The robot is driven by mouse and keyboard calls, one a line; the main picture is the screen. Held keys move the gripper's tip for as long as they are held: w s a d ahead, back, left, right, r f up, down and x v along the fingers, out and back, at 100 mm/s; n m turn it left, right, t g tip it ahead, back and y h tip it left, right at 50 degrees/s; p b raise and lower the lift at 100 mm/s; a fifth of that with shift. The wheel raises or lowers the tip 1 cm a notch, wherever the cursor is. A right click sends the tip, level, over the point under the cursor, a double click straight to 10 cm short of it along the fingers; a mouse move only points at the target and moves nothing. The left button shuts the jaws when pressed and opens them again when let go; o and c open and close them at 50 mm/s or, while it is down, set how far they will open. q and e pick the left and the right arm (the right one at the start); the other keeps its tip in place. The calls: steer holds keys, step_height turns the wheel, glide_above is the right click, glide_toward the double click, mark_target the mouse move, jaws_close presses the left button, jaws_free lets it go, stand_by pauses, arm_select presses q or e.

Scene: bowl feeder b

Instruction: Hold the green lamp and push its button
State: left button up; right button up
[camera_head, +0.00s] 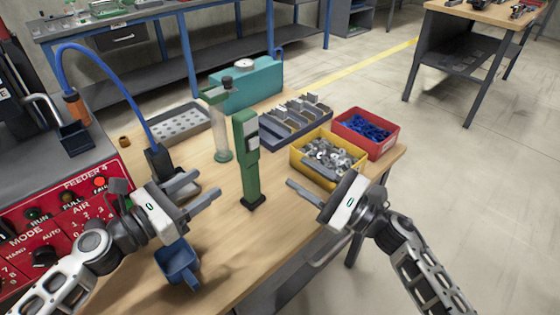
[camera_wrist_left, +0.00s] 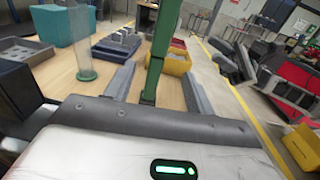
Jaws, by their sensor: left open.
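The green lamp (camera_head: 247,170) stands upright on the wooden table on a small dark base. A grey patch shows on its upper side; I cannot tell if it is the button. My left gripper (camera_head: 207,186) is open and empty, left of the lamp and apart from it. In the left wrist view the lamp (camera_wrist_left: 158,55) rises beyond the gap between the open fingers (camera_wrist_left: 158,82). My right gripper (camera_head: 294,173) is to the right of the lamp, its fingers apart and nothing between them.
A yellow bin (camera_head: 297,160) of metal parts and a red bin (camera_head: 370,153) of blue parts stand behind the right gripper. A clear cylinder (camera_head: 222,140) stands left of the lamp. A blue scoop-like container (camera_head: 178,262) is at the front, below the left gripper. A red feeder panel (camera_head: 70,212) is at left.

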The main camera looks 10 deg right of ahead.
mark_target(255, 151)
arm_select(q)
steer(key=x, duration=1.5)
steer(key=shift+s, duration=0.1)
jaws_close()
arm_select(e)
jaws_close()
stand_by(1.2)
